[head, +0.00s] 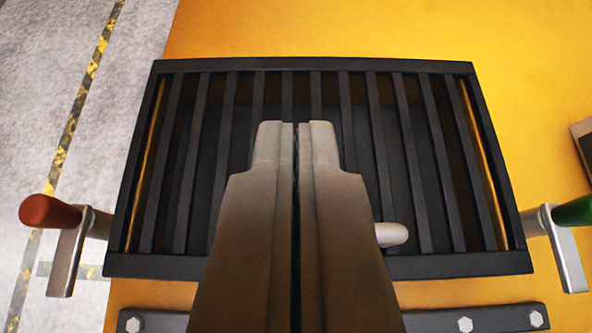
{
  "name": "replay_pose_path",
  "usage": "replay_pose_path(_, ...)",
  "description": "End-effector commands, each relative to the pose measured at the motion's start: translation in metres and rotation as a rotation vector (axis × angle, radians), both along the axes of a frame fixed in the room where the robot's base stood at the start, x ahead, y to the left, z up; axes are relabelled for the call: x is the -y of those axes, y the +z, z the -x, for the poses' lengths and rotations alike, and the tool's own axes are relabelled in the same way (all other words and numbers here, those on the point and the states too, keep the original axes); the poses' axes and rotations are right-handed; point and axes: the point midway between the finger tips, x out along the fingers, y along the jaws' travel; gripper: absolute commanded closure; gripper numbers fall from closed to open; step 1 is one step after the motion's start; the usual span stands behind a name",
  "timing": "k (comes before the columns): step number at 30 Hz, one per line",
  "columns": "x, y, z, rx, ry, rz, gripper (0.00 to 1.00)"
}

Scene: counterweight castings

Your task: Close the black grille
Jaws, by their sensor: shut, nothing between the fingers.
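The black grille (318,66) is a rectangular frame with several upright slats, set on an orange panel. Dark gaps show between the slats, and thin orange strips show inside its left and right ends. My gripper (296,128) is shut and empty, in front of the grille's middle. It hides the lower centre of the grille. A pale rounded peg (392,234) sticks out to the right from behind my gripper, near the grille's lower edge; its other end is hidden. I cannot tell whether my fingertips touch the slats.
A metal crank with a red handle (50,211) is left of the grille. A crank with a green handle (574,211) is on the right. A dark bolted bar (480,318) runs below. The orange panel (400,30) is bare above. Grey floor (40,100) shows left.

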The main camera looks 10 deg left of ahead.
Motion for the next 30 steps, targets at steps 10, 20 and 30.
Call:
replay_pose_path(10,0.007,-0.058,0.032,-0.001,-0.001,0.0,1.0)
replay_pose_path(20,0.008,-0.095,0.042,-0.001,0.0,0.0,1.0)
replay_pose_path(30,0.009,-0.107,0.043,0.0,0.0,0.0,1.0)
